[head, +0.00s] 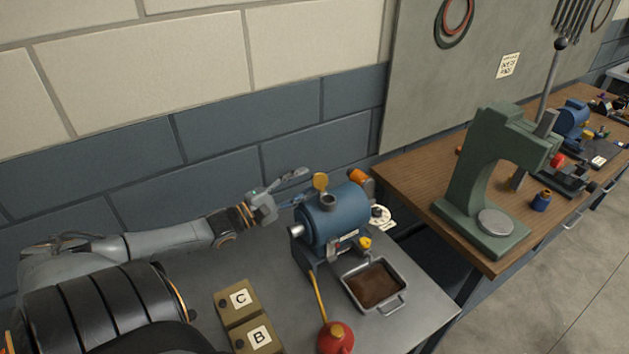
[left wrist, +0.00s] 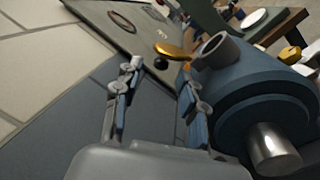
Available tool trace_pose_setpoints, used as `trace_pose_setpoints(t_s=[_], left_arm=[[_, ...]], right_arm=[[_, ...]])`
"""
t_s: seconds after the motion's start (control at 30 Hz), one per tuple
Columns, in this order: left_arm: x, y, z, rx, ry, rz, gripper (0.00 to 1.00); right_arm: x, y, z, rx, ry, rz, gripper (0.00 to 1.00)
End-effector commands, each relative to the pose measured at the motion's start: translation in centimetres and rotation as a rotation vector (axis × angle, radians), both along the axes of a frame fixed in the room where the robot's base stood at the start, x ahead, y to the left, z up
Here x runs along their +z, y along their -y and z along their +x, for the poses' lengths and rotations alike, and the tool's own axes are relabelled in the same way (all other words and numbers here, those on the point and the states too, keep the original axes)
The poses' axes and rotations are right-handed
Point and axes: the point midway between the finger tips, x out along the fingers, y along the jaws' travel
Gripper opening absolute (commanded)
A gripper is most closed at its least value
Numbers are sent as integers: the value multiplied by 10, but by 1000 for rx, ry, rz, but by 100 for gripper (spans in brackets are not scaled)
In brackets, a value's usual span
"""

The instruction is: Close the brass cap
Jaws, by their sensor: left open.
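The brass cap (head: 320,181) stands tipped up and open beside the short filler neck (head: 329,201) on top of the blue cylindrical casing (head: 337,222). The neck's mouth is uncovered. In the left wrist view the brass cap (left wrist: 172,49) shows as a thin golden disc seen nearly edge-on, left of the grey neck (left wrist: 217,50). My left gripper (head: 297,187) is open and empty, left of the cap, with its fingers pointing toward it. In the left wrist view the cap lies beyond the fingertips (left wrist: 158,80), apparently apart from them. My right gripper is not in view.
A metal tray (head: 402,303) of brown material, a red oil can (head: 336,338) with a long spout, and boxes marked C (head: 236,300) and B (head: 254,337) stand on the grey bench. A green press (head: 468,190) stands on the wooden bench at right. A wall rises behind.

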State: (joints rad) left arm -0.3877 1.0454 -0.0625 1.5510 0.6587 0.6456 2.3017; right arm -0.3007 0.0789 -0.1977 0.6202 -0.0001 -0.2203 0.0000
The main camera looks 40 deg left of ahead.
Motion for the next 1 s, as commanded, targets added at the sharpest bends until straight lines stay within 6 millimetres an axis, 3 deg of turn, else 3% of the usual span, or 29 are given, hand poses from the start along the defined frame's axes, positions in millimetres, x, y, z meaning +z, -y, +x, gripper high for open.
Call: trace_pose_setpoints(t_s=[0.03,0.3,0.67,0.9,1.0], left_arm=[[-4,3,10,-2,6,0,41],[3,10,36,-1,2,0,41],[6,11,40,0,-1,0,41],[5,10,40,0,-1,0,0],[5,10,40,0,-1,0,0]], right_arm=[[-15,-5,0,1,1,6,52],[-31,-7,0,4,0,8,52],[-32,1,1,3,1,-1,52],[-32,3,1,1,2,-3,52],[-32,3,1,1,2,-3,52]])
